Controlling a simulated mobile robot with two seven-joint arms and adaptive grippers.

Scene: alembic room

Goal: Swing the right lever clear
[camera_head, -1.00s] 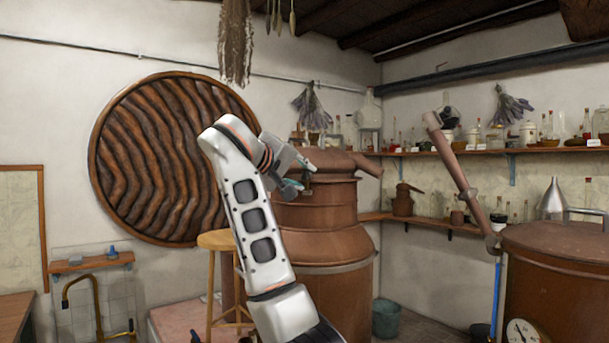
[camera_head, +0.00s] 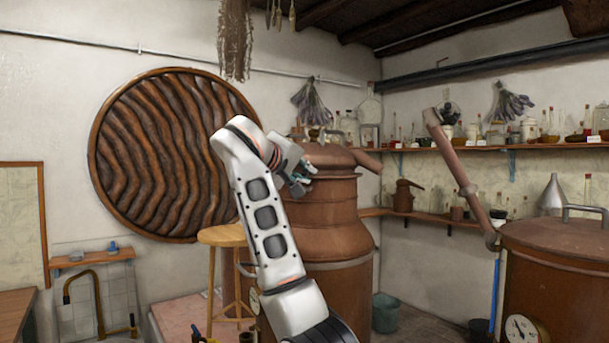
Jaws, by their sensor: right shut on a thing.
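The large copper still (camera_head: 335,235) stands behind my right arm in the middle of the view. My right gripper (camera_head: 302,180) is at the left side of the still's upper part, just below the lid (camera_head: 328,158). It is shut on a small part there, which I take for the right lever. The gripper's fingers and wrist hide most of that part, so its shape and angle cannot be made out. My left gripper is not in view.
A wooden stool (camera_head: 222,236) stands left of the still. A second copper vessel (camera_head: 560,265) with a slanting pipe (camera_head: 462,180) is at the right. Shelves of bottles (camera_head: 480,148) line the back wall. A bucket (camera_head: 385,313) sits on the floor between the vessels.

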